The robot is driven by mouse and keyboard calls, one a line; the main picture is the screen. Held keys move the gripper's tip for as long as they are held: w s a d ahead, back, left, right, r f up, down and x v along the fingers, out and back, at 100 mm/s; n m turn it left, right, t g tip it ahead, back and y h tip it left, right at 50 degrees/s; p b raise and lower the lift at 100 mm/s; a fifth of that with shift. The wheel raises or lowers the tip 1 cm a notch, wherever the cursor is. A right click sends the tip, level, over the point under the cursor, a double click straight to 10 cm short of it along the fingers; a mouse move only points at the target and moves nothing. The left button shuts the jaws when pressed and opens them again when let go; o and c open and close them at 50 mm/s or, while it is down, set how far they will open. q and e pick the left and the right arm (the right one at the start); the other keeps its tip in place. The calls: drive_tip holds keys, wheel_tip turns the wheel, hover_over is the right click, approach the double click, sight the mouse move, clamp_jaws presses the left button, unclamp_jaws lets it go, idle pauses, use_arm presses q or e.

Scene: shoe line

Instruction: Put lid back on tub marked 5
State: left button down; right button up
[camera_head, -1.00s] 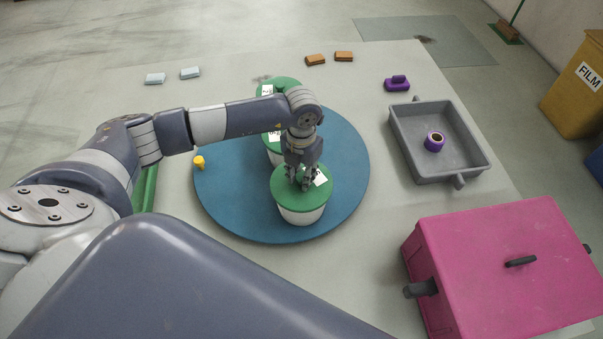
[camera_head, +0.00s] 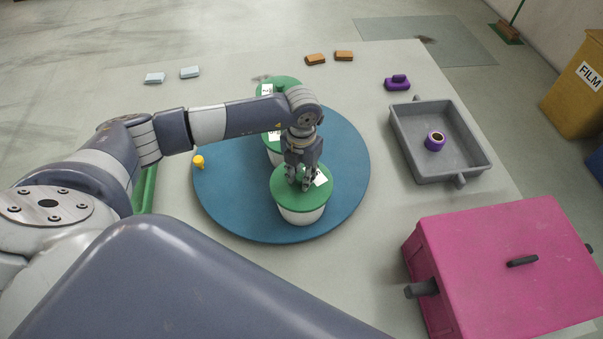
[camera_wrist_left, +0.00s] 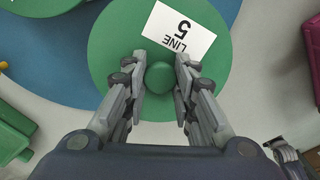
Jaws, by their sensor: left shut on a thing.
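The green lid (camera_head: 287,184) with a white label lies over a white tub (camera_head: 300,215) at the front of the blue round board. In the left wrist view the lid's label (camera_wrist_left: 178,27) reads LINE 5. My left gripper (camera_head: 304,182) points down at the lid's middle. In the left wrist view its fingers (camera_wrist_left: 159,80) are shut on the lid's round green knob (camera_wrist_left: 159,77). The lid looks level on the tub's rim; I cannot tell whether a thin gap is left. A grey part at the wrist view's lower right may be my right gripper (camera_wrist_left: 287,152), mostly cut off.
Two more green-lidded tubs (camera_head: 279,84) stand behind, partly hidden by my left arm. The blue board (camera_head: 345,170) also holds a small yellow piece (camera_head: 199,162). A grey tray (camera_head: 462,160) with a purple ring and a pink box (camera_head: 500,250) stand to the right.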

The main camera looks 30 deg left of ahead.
idle(0.6)
idle(0.3)
use_arm(q)
drive_tip(key=c, duration=0.7)
unclamp_jaws()
drive_tip(key=shift+c, duration=0.2)
drive_tip(key=shift+r, duration=0.1)
drive_tip(key=shift+r+p, duration=2.2)
drive_tip(key=shift+r, duration=1.15)
